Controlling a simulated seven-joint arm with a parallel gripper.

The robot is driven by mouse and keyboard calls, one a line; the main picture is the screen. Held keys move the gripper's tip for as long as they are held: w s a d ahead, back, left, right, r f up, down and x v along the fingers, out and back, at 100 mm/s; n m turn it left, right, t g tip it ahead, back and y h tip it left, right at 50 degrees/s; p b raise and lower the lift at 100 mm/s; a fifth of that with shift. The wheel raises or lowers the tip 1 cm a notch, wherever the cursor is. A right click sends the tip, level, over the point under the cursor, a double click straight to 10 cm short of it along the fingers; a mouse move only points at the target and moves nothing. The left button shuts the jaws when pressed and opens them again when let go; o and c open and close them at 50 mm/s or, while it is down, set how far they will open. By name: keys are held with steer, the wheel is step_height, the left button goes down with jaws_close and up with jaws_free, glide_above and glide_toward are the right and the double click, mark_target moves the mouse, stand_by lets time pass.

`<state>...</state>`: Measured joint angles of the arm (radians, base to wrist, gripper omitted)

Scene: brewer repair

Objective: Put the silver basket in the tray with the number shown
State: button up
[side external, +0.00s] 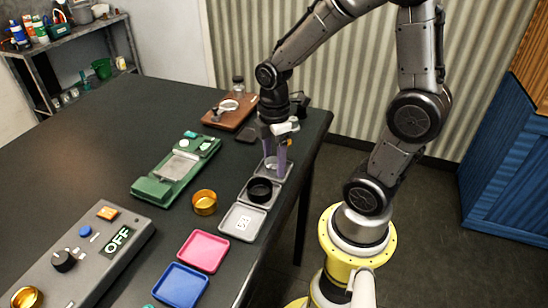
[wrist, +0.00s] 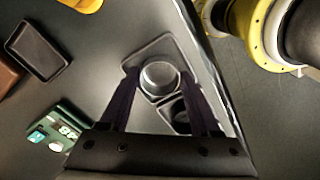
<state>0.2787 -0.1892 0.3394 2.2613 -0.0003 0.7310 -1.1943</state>
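The silver basket (wrist: 160,77) is a small round metal cup standing in the farthest grey tray (wrist: 150,50). In the side view the silver basket (side external: 271,163) shows partly, between the fingers. My gripper (side external: 275,157) points down over that tray. In the wrist view my gripper (wrist: 159,74) has its fingers apart on either side of the basket, seemingly with small gaps. A black basket (side external: 260,190) sits in the adjoining grey tray. A third grey tray (side external: 231,231) holds a white card (side external: 243,222) with a printed mark too small to read.
A gold basket (side external: 204,202) stands on the table left of the trays. A pink tray (side external: 203,250) and a blue tray (side external: 180,285) lie nearer. A green device (side external: 175,170), a brown board (side external: 233,112) and a grey panel reading OFF (side external: 85,262) are around.

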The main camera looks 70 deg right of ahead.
steer(key=shift+o, duration=1.4)
step_height(320, 180, up, 11)
steer(key=s+a+r+m+t, duration=0.2)
steer(key=s+a+m+t, duration=0.3)
steer(key=m, duration=0.5)
steer(key=shift+s+a+t, duration=0.3)
steer(key=shift+s+a, duration=0.35)
steer(key=shift+a, duration=0.1)
